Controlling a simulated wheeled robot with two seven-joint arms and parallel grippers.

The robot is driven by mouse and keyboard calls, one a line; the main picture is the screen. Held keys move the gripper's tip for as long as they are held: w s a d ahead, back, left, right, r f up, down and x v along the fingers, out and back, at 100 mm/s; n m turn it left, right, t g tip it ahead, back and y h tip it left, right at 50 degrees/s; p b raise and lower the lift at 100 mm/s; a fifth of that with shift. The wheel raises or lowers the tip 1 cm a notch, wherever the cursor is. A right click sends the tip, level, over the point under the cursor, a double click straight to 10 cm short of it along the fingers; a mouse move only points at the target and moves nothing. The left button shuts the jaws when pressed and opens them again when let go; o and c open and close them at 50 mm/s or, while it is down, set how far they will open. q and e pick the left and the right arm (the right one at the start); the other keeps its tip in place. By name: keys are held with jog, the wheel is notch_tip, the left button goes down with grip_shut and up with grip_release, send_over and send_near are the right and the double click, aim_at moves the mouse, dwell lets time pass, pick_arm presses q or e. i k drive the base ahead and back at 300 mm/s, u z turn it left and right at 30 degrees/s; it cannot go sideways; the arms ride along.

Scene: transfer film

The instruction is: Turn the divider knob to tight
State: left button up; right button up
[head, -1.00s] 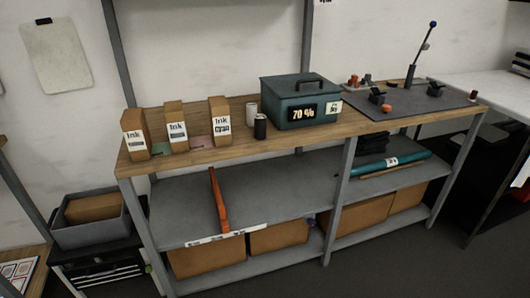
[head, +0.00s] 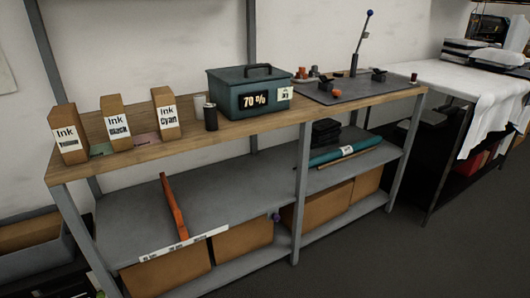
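An orange upright divider (head: 174,208) stands on the grey middle shelf (head: 245,188), running from its front edge toward the back. A white label strip (head: 182,243) runs along the shelf's front edge at its foot. A small purple round thing (head: 277,217) shows at the underside of this shelf, near the middle post. It may be a knob, but it is too small to tell its setting. Neither of my grippers is in view.
The wooden top holds ink boxes (head: 117,122), a black can (head: 210,117), a teal box reading 70 % (head: 250,95) and a grey mat (head: 350,90) with a lever. Cardboard boxes (head: 243,240) fill the bottom shelf. Grey floor (head: 400,250) is clear at front right.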

aim_at(276, 218)
jog(key=u, duration=0.1)
jog(key=i, duration=1.15)
jog(key=u, duration=0.75)
